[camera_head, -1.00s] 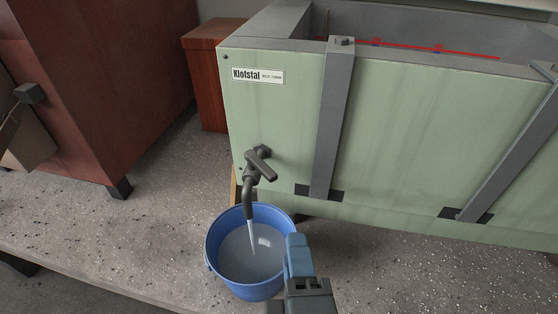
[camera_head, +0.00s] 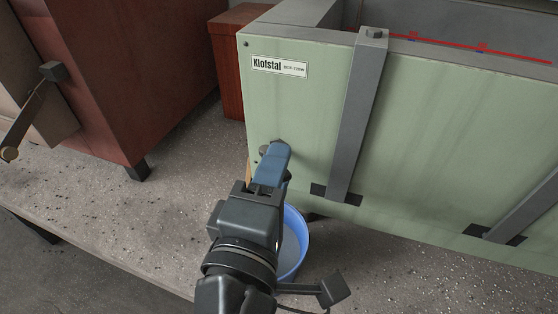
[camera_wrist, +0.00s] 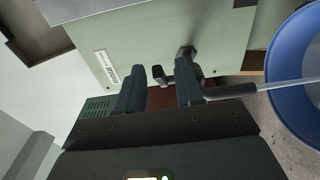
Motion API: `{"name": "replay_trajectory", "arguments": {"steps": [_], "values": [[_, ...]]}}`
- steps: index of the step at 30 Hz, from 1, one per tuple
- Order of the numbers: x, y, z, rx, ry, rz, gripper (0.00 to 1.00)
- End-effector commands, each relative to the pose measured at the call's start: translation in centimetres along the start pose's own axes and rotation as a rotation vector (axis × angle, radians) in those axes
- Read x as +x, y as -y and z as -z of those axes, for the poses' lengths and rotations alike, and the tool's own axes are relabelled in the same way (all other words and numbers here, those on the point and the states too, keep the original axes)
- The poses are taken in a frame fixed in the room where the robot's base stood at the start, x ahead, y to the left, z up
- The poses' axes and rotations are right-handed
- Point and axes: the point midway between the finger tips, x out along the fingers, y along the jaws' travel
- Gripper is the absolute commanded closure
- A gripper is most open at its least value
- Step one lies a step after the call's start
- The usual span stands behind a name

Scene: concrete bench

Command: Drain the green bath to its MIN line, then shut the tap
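The green bath (camera_head: 400,140) stands on the bench, with a red line (camera_head: 480,49) along its inner wall; I cannot make out the water level or a MIN label. The tap shows in the wrist view, its body (camera_wrist: 186,53) on the bath wall and its spout (camera_wrist: 230,91) over the blue bucket (camera_wrist: 288,62). Water (camera_wrist: 285,83) runs from the spout. My gripper (camera_wrist: 159,70) is open, its fingers apart, with the dark tap handle (camera_wrist: 159,76) showing in the gap between them. In the head view my gripper (camera_head: 276,155) hides most of the tap.
The blue bucket (camera_head: 301,228) is partly hidden behind my wrist, near the bench's front. A reddish-brown cabinet (camera_head: 130,75) with a crank (camera_head: 35,100) stands at left. A smaller brown block (camera_head: 231,55) is behind. Bare bench (camera_head: 130,230) lies at front left.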

Motion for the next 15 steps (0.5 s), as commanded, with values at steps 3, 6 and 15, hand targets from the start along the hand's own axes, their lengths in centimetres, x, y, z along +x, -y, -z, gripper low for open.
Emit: {"name": "replay_trajectory", "arguments": {"steps": [3,6,15], "values": [[0.96,0.01,-0.01,-0.001,0.0,0.0,0.64],[1.28,0.04,-0.03,-0.001,0.0,0.0,0.64],[1.32,0.05,-0.03,0.0,-0.001,0.0,0.71]]}}
